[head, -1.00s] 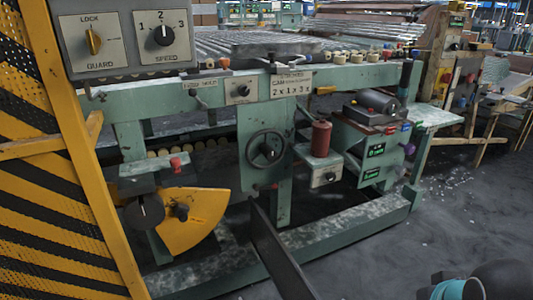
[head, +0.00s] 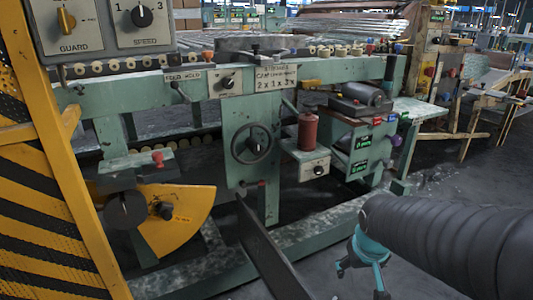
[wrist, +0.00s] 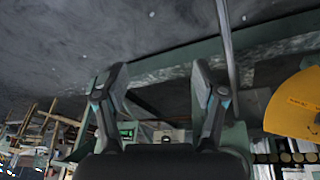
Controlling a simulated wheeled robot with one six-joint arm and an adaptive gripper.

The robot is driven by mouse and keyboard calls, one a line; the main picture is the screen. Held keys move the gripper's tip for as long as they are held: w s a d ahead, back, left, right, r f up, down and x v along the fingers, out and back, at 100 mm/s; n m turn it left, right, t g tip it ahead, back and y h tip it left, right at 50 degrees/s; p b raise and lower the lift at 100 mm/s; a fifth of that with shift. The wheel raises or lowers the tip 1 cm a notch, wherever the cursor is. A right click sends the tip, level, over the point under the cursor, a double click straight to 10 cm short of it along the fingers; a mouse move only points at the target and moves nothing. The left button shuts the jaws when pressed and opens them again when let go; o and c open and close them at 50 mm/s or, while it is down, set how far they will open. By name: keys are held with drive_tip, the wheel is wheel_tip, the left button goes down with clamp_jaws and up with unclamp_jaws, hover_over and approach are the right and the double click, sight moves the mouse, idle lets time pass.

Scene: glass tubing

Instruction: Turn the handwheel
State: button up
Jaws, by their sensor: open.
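The handwheel (head: 252,143) is a dark round wheel with a hub, mounted upright on the green machine's front panel in the head view. My gripper (head: 361,278) is at the lower right of that view, below and to the right of the handwheel and well apart from it. In the wrist view the two fingers of my gripper (wrist: 158,84) stand wide apart with nothing between them. I cannot make out the handwheel in the wrist view, which looks upside down.
A yellow quadrant plate (head: 180,222) with a dark knob sits left of the handwheel. A red cylinder (head: 308,131) stands on a bracket to its right. A dark upright plate (head: 268,252) rises in front, below the wheel. A striped yellow guard (head: 45,190) borders the left.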

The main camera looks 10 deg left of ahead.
drive_tip(key=w+a+f+n+t+b, duration=0.1)
drive_tip(key=w+a+f, duration=0.2)
drive_tip(key=w, duration=0.3)
drive_tip(key=w+a+f+n+t, duration=0.1)
drive_tip(key=w+a+f, duration=0.1)
drive_tip(key=w, duration=0.4)
drive_tip(key=n+t+y+b, duration=0.2)
drive_tip(key=n+t+y, duration=0.3)
drive_tip(key=t+y, duration=0.5)
approach(259, 151)
drive_tip(key=shift+g+y, duration=0.8)
drive_tip(key=shift+g, duration=0.1)
drive_tip(key=x, duration=0.8)
drive_tip(key=d+x, duration=0.1)
drive_tip(key=x, duration=0.2)
drive_tip(key=shift+w+a+r+p, duration=0.15)
drive_tip(key=shift+w+p, duration=0.05)
drive_tip(key=shift+w, duration=0.15)
drive_tip(key=shift+w+a+r+p, duration=0.15)
drive_tip(key=shift+w+p, duration=0.05)
drive_tip(key=shift+w, duration=0.15)
clamp_jaws()
